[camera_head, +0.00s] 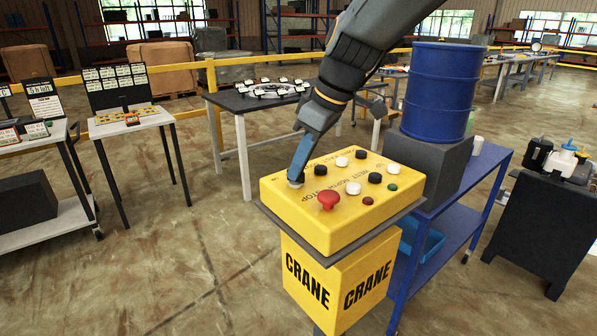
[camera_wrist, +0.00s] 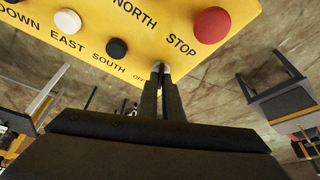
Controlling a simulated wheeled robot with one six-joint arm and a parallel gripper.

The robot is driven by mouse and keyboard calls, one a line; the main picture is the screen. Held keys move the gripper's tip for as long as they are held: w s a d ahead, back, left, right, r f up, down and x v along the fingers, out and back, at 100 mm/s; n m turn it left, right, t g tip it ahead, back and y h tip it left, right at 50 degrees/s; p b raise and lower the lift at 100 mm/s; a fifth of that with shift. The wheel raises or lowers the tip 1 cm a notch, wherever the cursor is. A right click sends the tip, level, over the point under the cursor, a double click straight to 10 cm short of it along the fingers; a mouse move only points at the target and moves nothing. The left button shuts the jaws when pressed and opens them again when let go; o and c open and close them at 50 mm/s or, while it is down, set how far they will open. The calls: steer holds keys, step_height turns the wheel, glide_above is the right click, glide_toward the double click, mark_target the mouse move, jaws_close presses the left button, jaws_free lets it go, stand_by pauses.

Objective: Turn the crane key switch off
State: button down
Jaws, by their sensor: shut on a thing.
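The yellow crane control box (camera_head: 335,230) sits on a pedestal marked CRANE in the head view. Its top also fills the upper left of the wrist view (camera_wrist: 125,70). The key switch (camera_wrist: 160,67) is a small grey metal piece at the box's edge, beside a partly visible label reading OFF. My gripper (camera_head: 296,177) reaches down to that corner. In the wrist view its narrow fingers (camera_wrist: 160,78) are shut on the key switch and hide most of it. I cannot tell how far the key is turned.
A red stop button (camera_head: 328,200) stands close to the key, with several black and white buttons beyond. A blue barrel (camera_head: 440,90) stands on a grey block behind the box. A dark-topped table (camera_head: 250,105) is at the back left. Open floor lies left of the pedestal.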

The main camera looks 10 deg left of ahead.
steer(key=shift+w, duration=0.1)
stand_by(0.3)
steer(key=c, duration=1.9)
jaws_free()
steer(key=shift+r, duration=0.15)
steer(key=b+v, duration=0.1)
steer(key=v, duration=0.6)
steer(key=shift+d+r, duration=0.2)
steer(key=shift+r, duration=0.05)
